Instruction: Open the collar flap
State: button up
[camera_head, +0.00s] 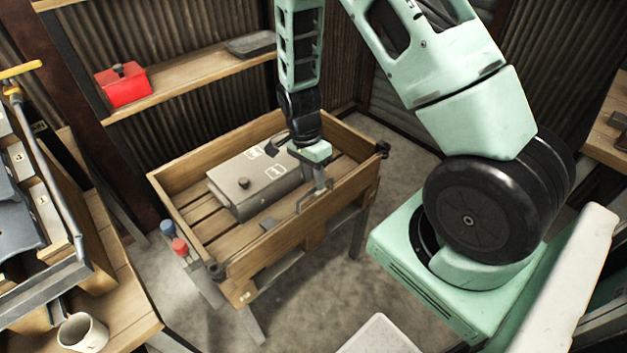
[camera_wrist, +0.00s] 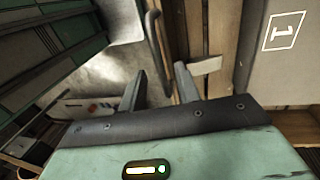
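My gripper (camera_head: 319,180) points down over the right part of a wooden crate-like table. The wrist view shows its two fingers (camera_wrist: 160,70) apart, with nothing between the tips. A bent grey metal bar (camera_head: 302,204) stands at the crate's front wall, just below my gripper; in the wrist view the bar (camera_wrist: 154,45) runs just beyond the fingertips. A small pale plate (camera_wrist: 205,66) lies beside the right finger. I cannot tell which part is the collar flap. A grey box (camera_head: 245,190) with a dark knob lies in the crate, left of my gripper.
The wooden crate's walls (camera_head: 175,192) surround the box. A shelf holds a red box (camera_head: 124,88). A mug (camera_head: 82,333) stands at lower left.

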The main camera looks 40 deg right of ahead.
jog(key=shift+s+f, duration=0.15)
jog(key=shift+f, duration=0.7)
jog(key=shift+c, duration=0.3)
grip_shut()
